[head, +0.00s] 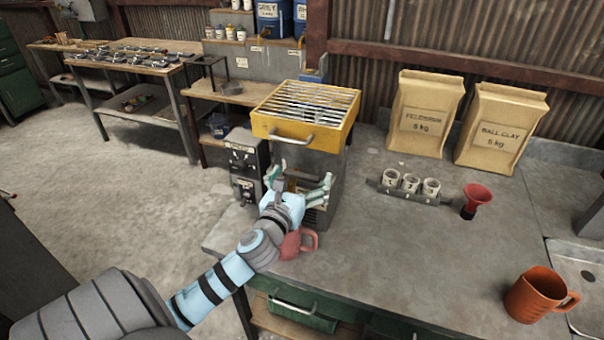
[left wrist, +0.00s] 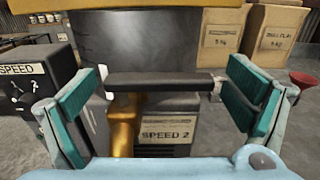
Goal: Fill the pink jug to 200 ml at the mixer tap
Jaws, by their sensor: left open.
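A pink jug (head: 292,243) stands on the bench at the foot of the grey machine, partly hidden behind my left arm. My left gripper (head: 299,181) is open at the machine's front, above the jug. In the left wrist view its teal finger pads (left wrist: 72,118) and (left wrist: 252,95) stand apart, with a dark grey horizontal bar (left wrist: 160,80) between and beyond them. A brass-coloured part (left wrist: 124,125) and a "SPEED 2" label (left wrist: 167,134) show below the bar. I cannot tell whether the gripper touches the bar. The jug's water level is hidden. My right gripper is not in view.
A yellow slatted tray (head: 305,110) tops the machine. A black "SPEED" control box (head: 243,160) stands left of it. An orange jug (head: 540,295) stands near a sink (head: 585,268). A red funnel (head: 475,199), cups and clay bags stand farther back. The mid-bench is clear.

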